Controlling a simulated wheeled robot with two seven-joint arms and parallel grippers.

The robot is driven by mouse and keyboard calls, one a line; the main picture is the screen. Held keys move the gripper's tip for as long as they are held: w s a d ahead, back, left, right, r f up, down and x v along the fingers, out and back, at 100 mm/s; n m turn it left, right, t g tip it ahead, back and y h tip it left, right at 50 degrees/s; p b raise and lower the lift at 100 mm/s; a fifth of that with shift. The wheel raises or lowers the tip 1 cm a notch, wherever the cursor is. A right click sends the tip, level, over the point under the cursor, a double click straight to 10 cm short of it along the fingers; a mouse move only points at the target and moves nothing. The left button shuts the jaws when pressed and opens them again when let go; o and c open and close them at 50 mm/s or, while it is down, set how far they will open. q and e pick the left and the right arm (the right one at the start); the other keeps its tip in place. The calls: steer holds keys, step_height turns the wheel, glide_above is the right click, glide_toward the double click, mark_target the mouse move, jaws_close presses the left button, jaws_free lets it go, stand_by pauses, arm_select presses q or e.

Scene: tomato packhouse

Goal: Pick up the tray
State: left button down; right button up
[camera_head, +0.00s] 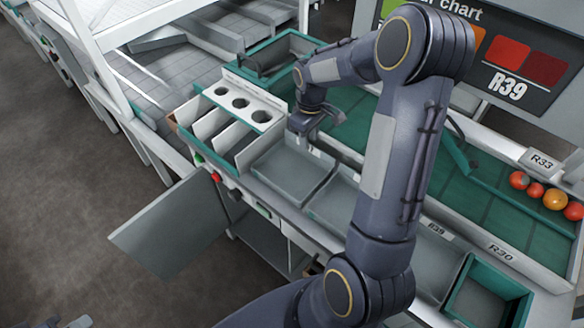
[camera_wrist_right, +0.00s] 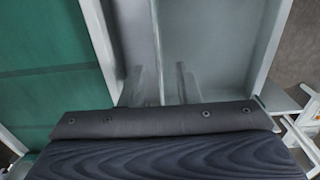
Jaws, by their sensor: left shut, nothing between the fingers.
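Shallow grey trays or bins line the front of the bench, one (camera_head: 287,178) just below my right gripper (camera_head: 325,122) and another (camera_head: 338,212) to its right. I cannot tell which is the task's tray. My right gripper is above the first one's back edge, beside the white bench wall. My left gripper (camera_head: 62,322) only peeks in at the bottom left corner, shut and empty, far from the bench.
A white rack (camera_head: 240,103) with round holes stands left of the trays. A green sorting belt (camera_head: 500,205) runs behind, with several tomatoes (camera_head: 536,190) at right. A green-edged bin (camera_head: 480,296) is at the lower right. A grey panel (camera_head: 172,222) juts out at front left.

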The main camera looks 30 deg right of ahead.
mark_target(308, 151)
step_height(308, 151, down, 6)
steer(key=b, duration=0.3)
steer(key=shift+d+r, duration=0.1)
steer(key=shift+r, duration=0.25)
steer(key=shift+c, duration=0.4)
jaws_close()
